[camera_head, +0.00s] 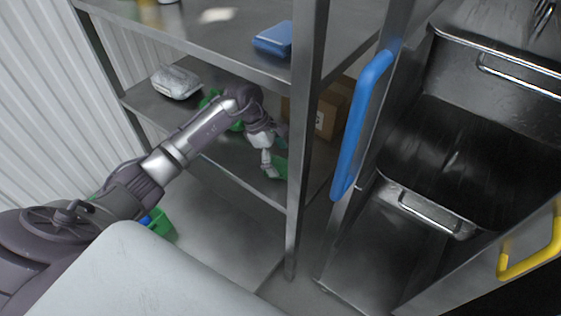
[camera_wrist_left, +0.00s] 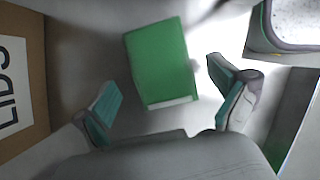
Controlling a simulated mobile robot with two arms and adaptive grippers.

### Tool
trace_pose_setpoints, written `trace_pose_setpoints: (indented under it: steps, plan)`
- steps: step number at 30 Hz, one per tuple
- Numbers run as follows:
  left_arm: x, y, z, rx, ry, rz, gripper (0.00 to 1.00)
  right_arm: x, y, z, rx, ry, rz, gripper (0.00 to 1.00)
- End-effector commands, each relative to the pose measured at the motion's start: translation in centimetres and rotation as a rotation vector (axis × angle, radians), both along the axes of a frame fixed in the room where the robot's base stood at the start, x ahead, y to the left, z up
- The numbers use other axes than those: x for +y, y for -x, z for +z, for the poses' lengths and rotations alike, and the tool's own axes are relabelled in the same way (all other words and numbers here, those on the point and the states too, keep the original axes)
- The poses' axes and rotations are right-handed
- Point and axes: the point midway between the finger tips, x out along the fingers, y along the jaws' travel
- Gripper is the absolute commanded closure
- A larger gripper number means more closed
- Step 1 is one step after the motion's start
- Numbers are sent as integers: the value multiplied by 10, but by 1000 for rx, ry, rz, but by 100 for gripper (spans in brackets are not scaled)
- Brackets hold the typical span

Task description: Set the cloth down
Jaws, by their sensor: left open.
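The green folded cloth (camera_wrist_left: 158,58) lies flat on the grey shelf in the left wrist view. My left gripper (camera_wrist_left: 168,92) is open, with one finger on each side of the cloth's near end and visible gaps between the fingers and the cloth. In the head view my left gripper (camera_head: 269,153) reaches into the middle level of the metal rack. A green patch (camera_head: 280,167) shows beside its fingers, partly hidden by them. My right gripper is in neither view.
A cardboard box marked LIDS (camera_wrist_left: 22,75) stands left of the cloth in the wrist view. A rack post (camera_head: 307,130) stands close right of my gripper in the head view. A wrapped pack (camera_head: 176,82) sits further left. A blue-handled metal unit (camera_head: 363,125) is at right.

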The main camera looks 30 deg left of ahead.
Motion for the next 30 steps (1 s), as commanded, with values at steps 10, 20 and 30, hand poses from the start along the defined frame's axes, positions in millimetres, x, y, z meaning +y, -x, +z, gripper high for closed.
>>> trace_pose_setpoints:
  steps: [10, 20, 30]
  plan:
    - [19, 5, 47, 1, -2, 1, 3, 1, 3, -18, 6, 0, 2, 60]
    - [20, 6, 51, 2, 1, 0, 3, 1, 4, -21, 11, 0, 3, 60]
    - [20, 6, 50, 2, 1, 0, 3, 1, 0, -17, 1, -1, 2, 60]
